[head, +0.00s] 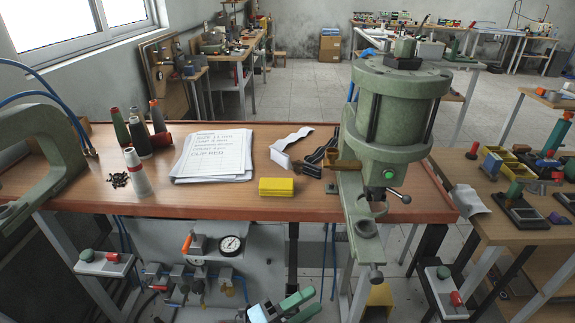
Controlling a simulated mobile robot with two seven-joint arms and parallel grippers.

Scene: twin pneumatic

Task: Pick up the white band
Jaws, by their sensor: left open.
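The white band (290,141) is a wavy pale strip on the wooden workbench. It lies right of the stack of paper and behind the yellow block, with a folded end toward me. A dark wavy band (318,147) lies just to its right. My left gripper (311,301) shows at the bottom edge, its green fingers pointing right. It is open, looks empty, and appears low in front of the bench, well apart from the white band. Part of it is cut off by the frame. My right gripper is not in view.
A large green press (395,110) stands right of the bands. A yellow block (276,187) and written papers (213,155) lie on the bench (215,207). The bench's front strip is mostly clear.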

